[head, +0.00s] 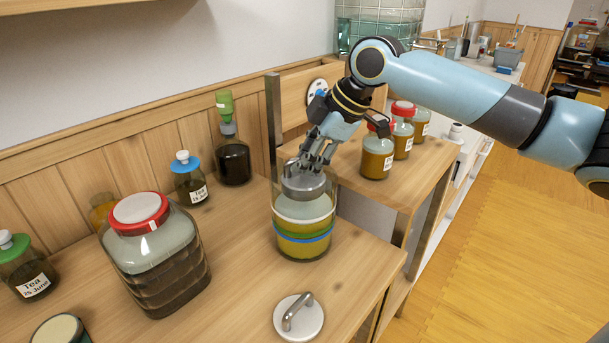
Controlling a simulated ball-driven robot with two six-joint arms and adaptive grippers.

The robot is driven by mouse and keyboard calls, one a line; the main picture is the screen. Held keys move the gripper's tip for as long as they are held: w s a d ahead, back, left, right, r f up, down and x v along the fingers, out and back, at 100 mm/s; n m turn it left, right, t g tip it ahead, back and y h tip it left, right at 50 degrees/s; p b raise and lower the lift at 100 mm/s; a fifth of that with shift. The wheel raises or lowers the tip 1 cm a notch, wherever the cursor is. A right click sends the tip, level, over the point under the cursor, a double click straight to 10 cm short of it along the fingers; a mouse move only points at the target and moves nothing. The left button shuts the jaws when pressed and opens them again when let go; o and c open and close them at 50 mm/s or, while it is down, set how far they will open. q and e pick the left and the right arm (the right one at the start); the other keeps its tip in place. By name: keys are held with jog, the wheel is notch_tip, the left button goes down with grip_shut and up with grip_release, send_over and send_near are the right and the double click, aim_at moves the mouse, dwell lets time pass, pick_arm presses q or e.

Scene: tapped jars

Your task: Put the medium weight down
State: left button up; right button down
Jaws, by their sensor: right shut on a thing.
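My right gripper (312,158) reaches down over an open glass jar (304,238) with yellow-green contents and white, green and blue bands. It is shut on a grey metal weight (303,187) at the jar's mouth. The weight looks level, inside or just at the rim. The fingers hide its handle, and I cannot tell whether it rests on anything. A pale round disc with a metal bar handle (298,316) lies on the table in front of the jar. My left gripper is not in view.
A large red-lidded jar (155,252) stands left of the banded jar. Small tea bottles (189,178) and a dark jar with a green top (233,160) stand behind. Red-lidded jars (377,156) stand on the right-hand shelf. The wooden table (240,268) is clear between the jars.

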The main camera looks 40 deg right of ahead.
aim_at(304, 176)
notch_tip(304, 176, down, 3)
jog(key=shift+f, duration=0.15)
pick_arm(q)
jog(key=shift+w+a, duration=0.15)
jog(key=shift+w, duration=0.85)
